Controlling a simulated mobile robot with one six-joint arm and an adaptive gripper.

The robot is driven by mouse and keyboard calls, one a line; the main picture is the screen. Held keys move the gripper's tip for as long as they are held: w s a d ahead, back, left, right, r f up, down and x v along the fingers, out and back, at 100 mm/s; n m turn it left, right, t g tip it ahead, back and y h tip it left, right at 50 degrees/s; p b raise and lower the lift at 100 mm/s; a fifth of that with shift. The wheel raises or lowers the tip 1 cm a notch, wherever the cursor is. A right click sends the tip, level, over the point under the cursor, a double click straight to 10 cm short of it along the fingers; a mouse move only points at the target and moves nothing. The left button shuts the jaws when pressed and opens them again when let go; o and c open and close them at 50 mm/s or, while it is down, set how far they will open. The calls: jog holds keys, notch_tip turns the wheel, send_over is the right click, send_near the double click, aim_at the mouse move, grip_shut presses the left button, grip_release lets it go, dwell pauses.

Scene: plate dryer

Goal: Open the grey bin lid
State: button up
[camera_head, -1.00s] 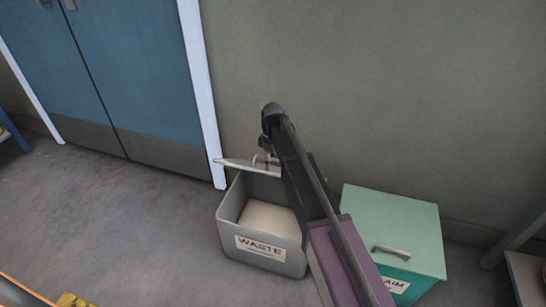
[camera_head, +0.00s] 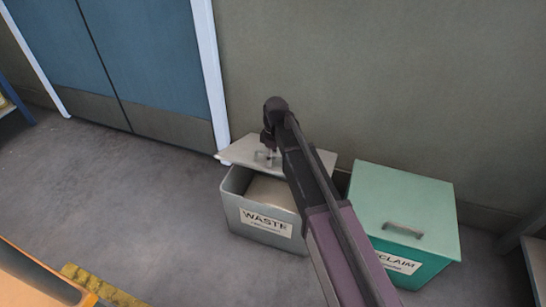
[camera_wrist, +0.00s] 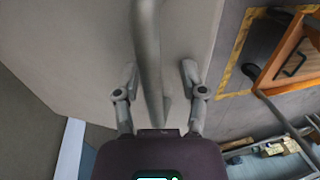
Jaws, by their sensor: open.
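The grey bin (camera_head: 262,219), labelled WASTE, stands by the wall with its front opening exposed and a pale interior visible. Its grey lid (camera_head: 238,151) is raised part way, tilted over the back of the bin, with its handle side showing. The lid handle (camera_head: 264,158) is a metal bar; in the wrist view the handle (camera_wrist: 147,50) runs between my fingers. My gripper (camera_wrist: 158,72) is open, one finger on each side of the bar, close to the lid surface (camera_wrist: 75,45). In the head view my arm hides the right part of the lid and bin.
A green bin (camera_head: 405,205) with a closed lid stands just right, partly behind my arm. Blue double doors (camera_head: 120,60) and a white frame are at left. The wall is close behind the bins. Open floor (camera_head: 120,200) lies left; an orange-edged surface (camera_head: 40,275) is at lower left.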

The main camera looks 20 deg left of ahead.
dwell(0.3)
jog(key=shift+d, duration=0.1)
jog(key=c, duration=0.7)
jog(key=shift+d, duration=0.25)
grip_shut()
jog(key=s+d+m, duration=0.1)
jog(key=d+m, duration=0.1)
jog(key=d, duration=0.4)
jog(key=d+r+m+p, duration=0.1)
jog(key=d+m, duration=0.2)
jog(key=d, duration=0.4)
jog(key=s+d+m+t+p, duration=0.1)
jog(key=d+m, duration=0.2)
jog(key=d, duration=0.3)
jog(key=shift+s+d+r, duration=0.25)
jog(key=shift+s+r, duration=0.1)
jog(key=s+d+m, duration=0.2)
jog(key=d+m, duration=0.1)
jog(key=d, duration=0.2)
jog(key=s+d+r+m+p, duration=0.1)
jog(key=s+d+m, duration=0.2)
jog(key=d, duration=0.3)
jog(key=s+d+m+t+p, duration=0.1)
jog(key=s+d+m, duration=0.1)
jog(key=d, duration=0.3)
jog(key=shift+s+d+r+m, duration=0.25)
jog(key=shift+r+m, duration=0.15)
jog(key=shift+m, duration=0.2)
jog(key=shift+a, duration=0.15)
